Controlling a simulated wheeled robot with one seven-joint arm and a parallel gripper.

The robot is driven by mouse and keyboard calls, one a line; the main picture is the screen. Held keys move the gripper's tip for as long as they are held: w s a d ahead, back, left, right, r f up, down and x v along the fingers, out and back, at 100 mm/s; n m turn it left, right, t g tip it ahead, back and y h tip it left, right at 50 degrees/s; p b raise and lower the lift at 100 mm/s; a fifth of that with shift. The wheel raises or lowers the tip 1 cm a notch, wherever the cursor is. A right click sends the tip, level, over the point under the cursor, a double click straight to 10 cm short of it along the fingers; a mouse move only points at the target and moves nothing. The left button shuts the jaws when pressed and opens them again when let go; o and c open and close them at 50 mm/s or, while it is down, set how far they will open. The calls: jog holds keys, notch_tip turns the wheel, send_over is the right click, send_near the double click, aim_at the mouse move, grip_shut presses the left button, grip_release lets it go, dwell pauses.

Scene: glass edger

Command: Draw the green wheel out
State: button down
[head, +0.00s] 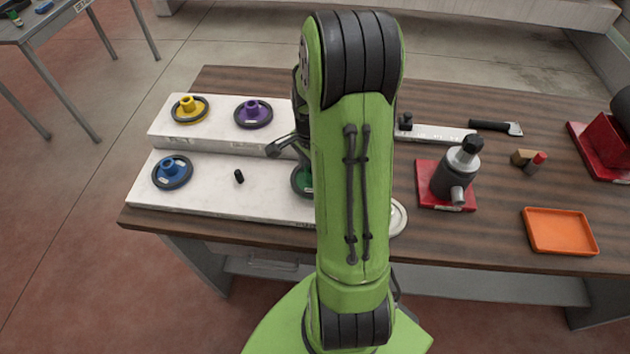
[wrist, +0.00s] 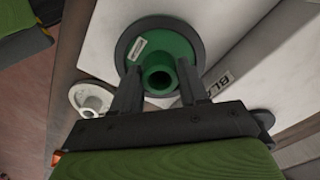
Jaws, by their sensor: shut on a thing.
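The green wheel (wrist: 178,46) has a dark rim and a green hub with a round bore. In the wrist view my gripper (wrist: 158,88) has its two fingers on either side of the hub, shut on it. The wheel lies against the white block, and I cannot tell whether it is lifted clear. In the head view the green wheel (head: 301,181) shows only its left part, because my arm hides the rest.
A blue wheel (head: 172,172) and a bare black peg (head: 239,176) are on the front white step (head: 220,205). Yellow (head: 190,108) and purple (head: 253,113) wheels sit on the rear step. A black-and-grey device (head: 456,175) and an orange tray (head: 560,232) stand at right.

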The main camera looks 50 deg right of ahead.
jog(key=shift+r+p, duration=1.55)
jog(key=shift+r, duration=0.6)
notch_tip(320, 180, up, 4)
jog(key=p, duration=0.3)
